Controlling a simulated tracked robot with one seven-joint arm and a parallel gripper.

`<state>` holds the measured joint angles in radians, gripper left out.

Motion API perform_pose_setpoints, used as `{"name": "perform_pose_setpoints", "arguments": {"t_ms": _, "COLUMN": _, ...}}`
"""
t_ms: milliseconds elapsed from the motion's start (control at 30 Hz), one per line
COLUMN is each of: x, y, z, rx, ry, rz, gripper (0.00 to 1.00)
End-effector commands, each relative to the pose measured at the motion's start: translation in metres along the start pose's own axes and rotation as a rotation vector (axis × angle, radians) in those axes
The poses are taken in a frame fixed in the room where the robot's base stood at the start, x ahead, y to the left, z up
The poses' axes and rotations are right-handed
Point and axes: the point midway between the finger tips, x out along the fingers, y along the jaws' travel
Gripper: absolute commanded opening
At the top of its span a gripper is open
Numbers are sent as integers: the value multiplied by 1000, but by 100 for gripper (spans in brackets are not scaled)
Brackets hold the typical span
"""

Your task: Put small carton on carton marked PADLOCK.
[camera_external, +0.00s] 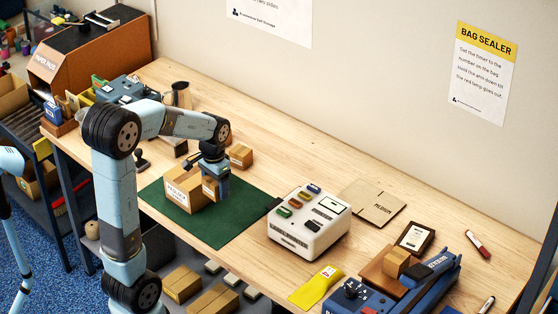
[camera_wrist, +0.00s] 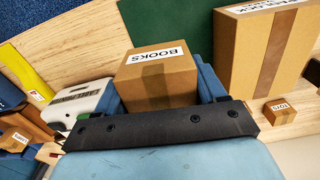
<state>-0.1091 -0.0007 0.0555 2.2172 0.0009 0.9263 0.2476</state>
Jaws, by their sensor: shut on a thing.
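My gripper (camera_external: 217,185) is shut on a small brown carton marked BOOKS (camera_wrist: 158,80), which sits between its blue fingers in the wrist view. In the external view this held carton (camera_external: 209,188) is partly hidden by the gripper. The larger carton marked PADLOCK (camera_external: 184,190) stands upright on the green mat, just left of the held carton. It also shows at the upper right of the wrist view (camera_wrist: 258,52), with its label cut off by the frame. I cannot tell whether the held carton touches the mat or the PADLOCK carton.
Another carton (camera_external: 240,155), marked TOYS in the wrist view (camera_wrist: 281,112), stands behind the green mat (camera_external: 235,222). A white machine (camera_external: 308,222) stands right of the mat. A further carton (camera_external: 397,262) sits near the blue sealer at the front right.

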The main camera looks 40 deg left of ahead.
Motion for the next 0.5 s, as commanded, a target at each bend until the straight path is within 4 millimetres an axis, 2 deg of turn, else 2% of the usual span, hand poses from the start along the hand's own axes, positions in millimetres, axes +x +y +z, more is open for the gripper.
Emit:
{"name": "perform_pose_setpoints", "arguments": {"t_ms": 100, "x": -22, "y": -31, "z": 12, "rx": -25, "ry": 6, "rz": -3, "gripper": 39}}
{"name": "perform_pose_setpoints", "arguments": {"t_ms": 300, "x": -57, "y": -80, "z": 42, "rx": -59, "ry": 5, "rz": -3, "gripper": 39}}
{"name": "perform_pose_setpoints", "arguments": {"t_ms": 500, "x": -81, "y": -108, "z": 67, "rx": -78, "ry": 3, "rz": -1, "gripper": 39}}
